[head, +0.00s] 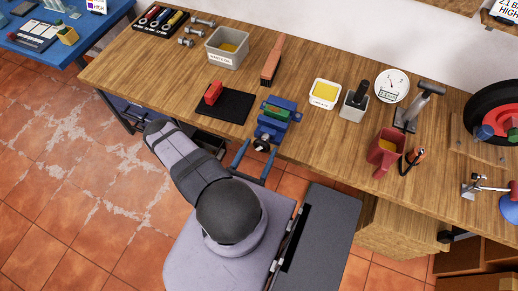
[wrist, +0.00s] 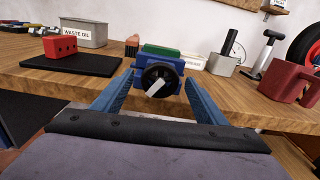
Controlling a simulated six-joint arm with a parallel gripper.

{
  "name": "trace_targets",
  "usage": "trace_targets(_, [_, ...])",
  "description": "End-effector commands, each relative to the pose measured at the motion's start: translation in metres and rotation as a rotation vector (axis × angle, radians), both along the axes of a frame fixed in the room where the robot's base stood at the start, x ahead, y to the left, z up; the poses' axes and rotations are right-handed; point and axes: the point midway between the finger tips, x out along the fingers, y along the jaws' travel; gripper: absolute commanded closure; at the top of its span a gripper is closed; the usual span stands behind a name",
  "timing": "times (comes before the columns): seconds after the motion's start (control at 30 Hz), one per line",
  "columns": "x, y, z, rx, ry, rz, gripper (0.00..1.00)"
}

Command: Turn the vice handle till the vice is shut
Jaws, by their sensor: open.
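The blue vice (head: 272,127) is mounted at the front edge of the wooden bench. A green block (head: 277,112) sits between its jaws; it also shows on top of the vice in the wrist view (wrist: 160,50). I cannot tell whether the jaws touch the block. The vice handle (wrist: 155,72) is a dark round wheel with a pale grey bar tilted across its face, at the vice's front. My gripper (wrist: 160,81) is open, with one blue finger to the left and one to the right of the handle. Gaps show between the fingers and the wheel in the wrist view.
A black mat (head: 232,108) with a red block (head: 213,92) lies left of the vice. A brush (head: 272,62) is behind it. A yellow-filled tub (head: 325,93), a grey pot (head: 354,104) and a red mug (head: 384,151) stand to the right. The bench edge (wrist: 80,82) is close to my gripper.

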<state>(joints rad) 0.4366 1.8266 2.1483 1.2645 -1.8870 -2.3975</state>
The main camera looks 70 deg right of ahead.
Motion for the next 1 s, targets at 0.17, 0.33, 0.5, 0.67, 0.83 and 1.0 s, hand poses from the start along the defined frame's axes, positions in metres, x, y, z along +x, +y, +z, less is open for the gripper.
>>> trace_targets(0.17, [-0.0010, -0.0033, 0.0007, -0.003, -0.003, -0.002, 0.34])
trace_targets(0.33, [-0.0005, -0.0041, 0.0007, -0.003, -0.004, 0.000, 0.34])
trace_targets(0.5, [-0.0005, -0.0040, 0.0007, -0.003, -0.004, 0.000, 0.34])
trace_targets(0.67, [-0.0006, -0.0040, 0.0007, -0.003, -0.003, 0.000, 0.65])
trace_targets(0.83, [-0.0007, -0.0040, 0.0007, -0.003, -0.004, -0.001, 0.75])
trace_targets(1.0, [-0.0009, -0.0040, 0.0004, -0.003, -0.019, -0.001, 0.75])
